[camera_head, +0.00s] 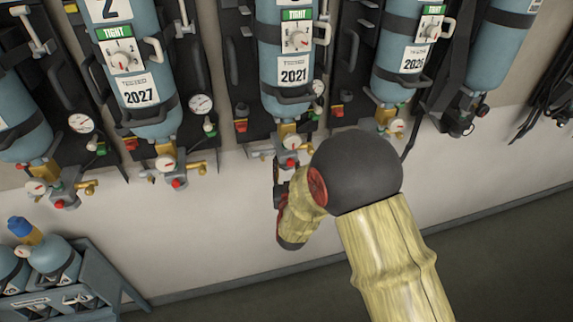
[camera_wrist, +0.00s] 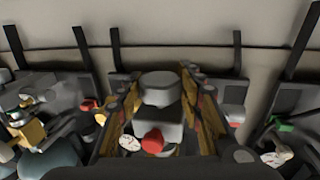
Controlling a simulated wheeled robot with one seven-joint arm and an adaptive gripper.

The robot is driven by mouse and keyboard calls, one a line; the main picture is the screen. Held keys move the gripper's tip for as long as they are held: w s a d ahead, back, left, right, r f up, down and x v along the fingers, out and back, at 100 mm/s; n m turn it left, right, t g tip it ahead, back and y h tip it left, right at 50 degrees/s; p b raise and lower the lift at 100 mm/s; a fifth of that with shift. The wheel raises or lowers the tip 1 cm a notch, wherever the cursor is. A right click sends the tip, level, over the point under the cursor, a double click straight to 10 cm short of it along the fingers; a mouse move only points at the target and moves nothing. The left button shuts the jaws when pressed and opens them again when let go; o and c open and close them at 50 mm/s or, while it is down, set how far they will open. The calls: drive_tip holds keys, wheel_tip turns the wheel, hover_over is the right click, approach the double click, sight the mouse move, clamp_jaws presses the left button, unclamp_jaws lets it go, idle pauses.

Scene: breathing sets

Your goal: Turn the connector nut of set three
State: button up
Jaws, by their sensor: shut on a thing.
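My gripper (camera_head: 279,172) is there from below, largely hidden by my arm in the head view. In the wrist view a grey connector nut (camera_wrist: 160,88) sits between the two fingers of my gripper (camera_wrist: 161,105), which is shut on it. A red knob (camera_wrist: 153,141) and a gauge (camera_wrist: 130,143) show nearer the camera.
Similar sets hang on either side: the cylinder marked 2 (camera_head: 135,60) at left, and one (camera_head: 400,55) at right. A rack of small cylinders (camera_head: 75,285) stands at lower left. The wall below the sets (camera_head: 200,240) is bare.

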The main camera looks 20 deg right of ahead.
drive_tip(key=shift+a+m+h, duration=0.1)
drive_tip(key=shift+m+h, duration=0.2)
drive_tip(key=shift+h, duration=0.1)
drive_tip(key=shift+c, duration=0.4)
drive_tip(key=shift+m+g+h+b, duration=0.3)
drive_tip(key=shift+m+h+b, duration=0.25)
drive_tip(key=shift+h, duration=0.25)
drive_tip(key=m+g+h, duration=0.2)
drive_tip(key=m+h, duration=0.1)
drive_tip(key=h, duration=0.1)
drive_tip(key=shift+w+b, duration=0.1)
drive_tip(key=shift+b, duration=0.25)
drive_tip(key=m+g+h, duration=0.4)
drive_tip(key=shift+g+h+p, duration=0.3)
drive_tip(key=shift+p, duration=0.1)
drive_tip(key=shift+m+g+h+p, duration=0.2)
drive_tip(key=shift+m+g+h, duration=0.45)
drive_tip(key=shift+m+g, duration=0.6)
drive_tip(key=shift+m+g+h+p, duration=0.15)
drive_tip(key=shift+m+g+h, duration=0.55)
drive_tip(key=shift+g, duration=0.95)
drive_tip(key=shift+r, duration=0.1)
drive_tip(key=o, duration=1.2)
drive_tip(key=shift+c, duration=0.2)
